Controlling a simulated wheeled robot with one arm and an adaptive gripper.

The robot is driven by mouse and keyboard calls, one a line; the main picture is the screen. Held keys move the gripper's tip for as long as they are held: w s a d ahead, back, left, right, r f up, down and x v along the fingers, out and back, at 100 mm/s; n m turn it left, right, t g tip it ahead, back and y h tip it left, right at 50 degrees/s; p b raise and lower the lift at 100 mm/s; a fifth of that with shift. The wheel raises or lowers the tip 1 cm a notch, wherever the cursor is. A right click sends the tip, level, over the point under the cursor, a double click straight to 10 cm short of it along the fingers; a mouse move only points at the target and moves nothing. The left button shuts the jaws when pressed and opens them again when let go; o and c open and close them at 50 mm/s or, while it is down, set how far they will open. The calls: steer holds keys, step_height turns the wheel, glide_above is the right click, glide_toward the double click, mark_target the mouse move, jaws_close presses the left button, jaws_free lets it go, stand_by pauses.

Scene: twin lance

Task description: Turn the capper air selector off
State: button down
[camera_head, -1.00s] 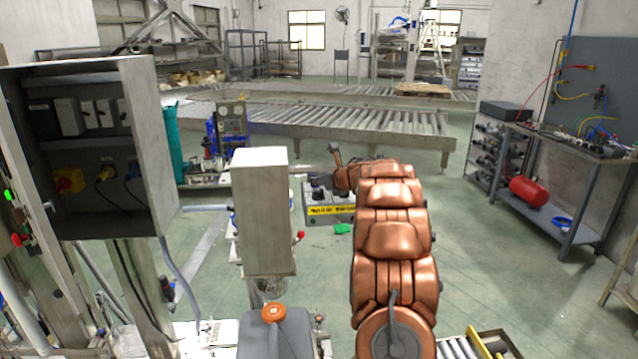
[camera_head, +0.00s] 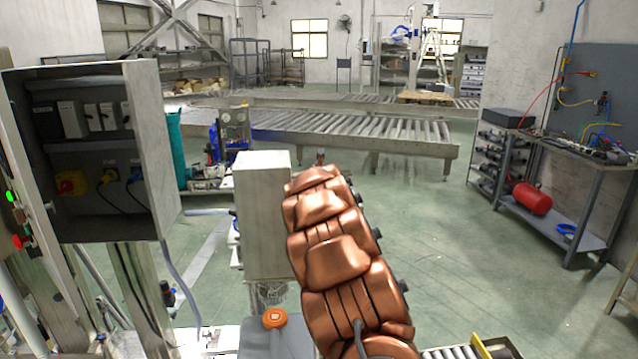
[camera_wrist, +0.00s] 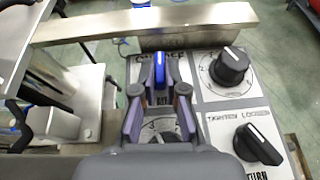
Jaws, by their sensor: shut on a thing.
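The capper selector is a blue-topped knob (camera_wrist: 160,72) on a white plate at the upper middle of the wrist view. A label partly reading "CAPPER" shows behind it. My gripper (camera_wrist: 159,88) has its two purple-grey fingers on either side of this knob and is shut on it. The blue handle points roughly up and down in the wrist view. The knob's lower part and part of its plate markings are hidden by the fingers. In the head view my copper-coloured arm hides the gripper and the control panel.
Two black knobs sit on the panel right of my gripper: an upper one (camera_wrist: 230,66) and a lower one (camera_wrist: 258,143) under a "TIGHTEN LOOSEN" label. A metal bar (camera_wrist: 150,22) runs behind the panel. A grey upright box (camera_head: 262,215) stands close left of my arm.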

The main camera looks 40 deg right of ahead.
steer(key=shift+r+m+g+h+p, duration=0.1)
steer(key=shift+m+g+h+p, duration=0.2)
steer(key=shift+m+h+p, duration=0.1)
stand_by(0.3)
steer(key=c, duration=1.2)
jaws_free()
steer(key=shift+w, duration=0.1)
steer(key=shift+a, duration=0.1)
